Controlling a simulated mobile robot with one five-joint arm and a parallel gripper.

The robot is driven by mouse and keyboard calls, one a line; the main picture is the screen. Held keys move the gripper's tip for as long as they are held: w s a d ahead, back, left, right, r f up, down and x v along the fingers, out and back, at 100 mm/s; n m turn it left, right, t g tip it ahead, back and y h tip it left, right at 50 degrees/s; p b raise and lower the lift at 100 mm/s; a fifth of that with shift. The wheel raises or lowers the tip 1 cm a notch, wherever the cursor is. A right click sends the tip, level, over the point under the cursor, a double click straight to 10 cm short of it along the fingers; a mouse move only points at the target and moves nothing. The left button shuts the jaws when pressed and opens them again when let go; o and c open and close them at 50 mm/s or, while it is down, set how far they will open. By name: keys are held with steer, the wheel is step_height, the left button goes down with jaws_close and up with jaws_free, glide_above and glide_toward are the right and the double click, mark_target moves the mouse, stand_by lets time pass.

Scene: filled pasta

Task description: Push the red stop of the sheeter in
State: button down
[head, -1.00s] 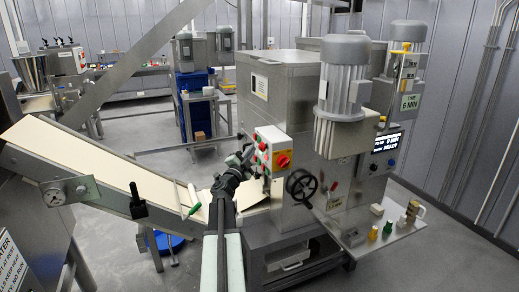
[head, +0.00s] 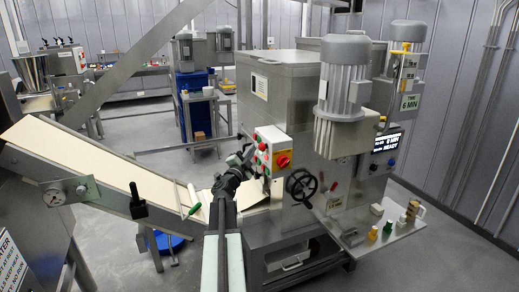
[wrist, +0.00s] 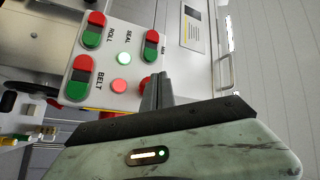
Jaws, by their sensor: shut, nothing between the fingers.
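The sheeter's control box (head: 270,147) has red-over-green button pairs and a red rotary switch (head: 284,160) on a yellow plate. In the wrist view, the panel (wrist: 112,98) shows red buttons beside labels such as ROLL (wrist: 97,18) and BELT (wrist: 83,62). Another red button (wrist: 150,81) is partly hidden behind my fingers. I cannot tell which red button is the sheeter's stop. My gripper (head: 249,155) is shut and empty, close in front of the box's left side. Its fingertips (wrist: 160,77) overlap the partly hidden red button; whether they touch it is unclear.
A black handwheel (head: 301,187) sits below and right of the box. A shelf (head: 400,228) with small coloured parts projects at right.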

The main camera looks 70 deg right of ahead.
steer(key=shift+s+d, duration=0.15)
steer(key=shift+d, duration=0.05)
steer(key=shift+s+d, duration=0.25)
steer(key=shift+s, duration=0.15)
stand_by(0.8)
steer(key=shift+w, duration=0.1)
steer(key=shift+w+a, duration=0.55)
steer(key=shift+w, duration=0.05)
steer(key=shift+w+a, duration=0.1)
steer(key=w+a, duration=0.1)
steer(key=w, duration=0.1)
steer(key=w+a, duration=0.1)
steer(key=a, duration=0.1)
steer(key=shift+w, duration=0.35)
